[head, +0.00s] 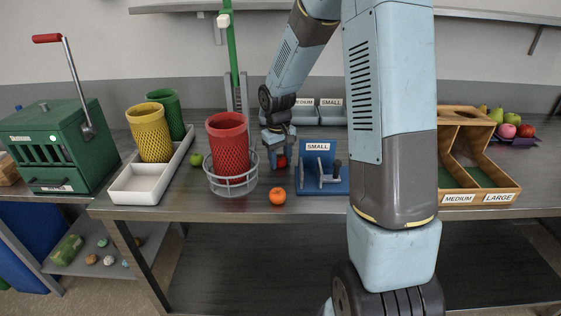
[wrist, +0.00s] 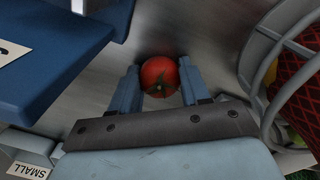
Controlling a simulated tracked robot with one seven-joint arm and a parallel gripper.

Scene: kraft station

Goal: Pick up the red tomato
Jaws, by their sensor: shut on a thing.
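In the head view the tomato (head: 281,161) shows as a small red patch under my gripper (head: 280,158), partly hidden by the fingers. It is at or close to the table top, between the wire basket and the blue stand; I cannot tell whether it touches the table.
A wire basket (head: 232,185) with a red mesh cup (head: 228,146) stands close to the left. A blue stand marked SMALL (head: 318,168) is close to the right. An orange fruit (head: 277,196) lies in front. A wooden sorter (head: 480,198) stands at the right.

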